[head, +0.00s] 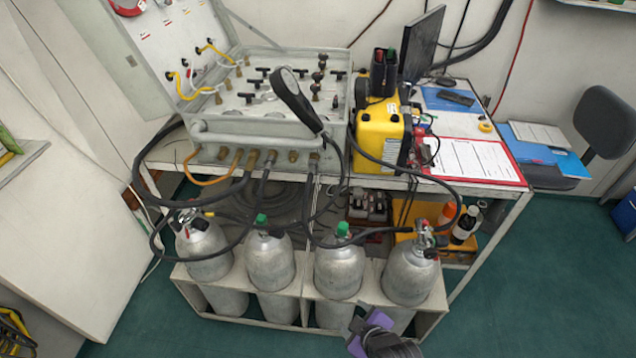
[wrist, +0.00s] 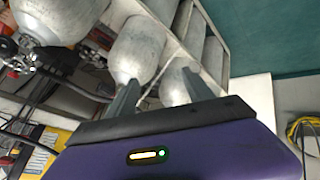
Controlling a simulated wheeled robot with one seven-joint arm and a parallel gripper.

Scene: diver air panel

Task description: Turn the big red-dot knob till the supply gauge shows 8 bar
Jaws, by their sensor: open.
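The air panel (head: 265,126) is an open grey case on the bench, with several black T-handles and knobs on its top face. I cannot make out a red dot on any knob, nor which one is the big knob. A dark round gauge-like piece (head: 290,92) on a black hose stands over the panel; its reading does not show. My gripper (head: 372,335) is low at the bottom edge in the head view, in front of the cylinders and far below the panel. In the wrist view my gripper (wrist: 158,90) is open and empty, its two fingers apart, pointing toward grey cylinders.
Several grey cylinders (head: 335,272) stand in a white rack under the bench, with black hoses looping above them. A yellow case (head: 380,132) and a clipboard (head: 474,162) are right of the panel. The open lid (head: 170,40) rises behind it. Green floor (head: 530,290) is clear at right.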

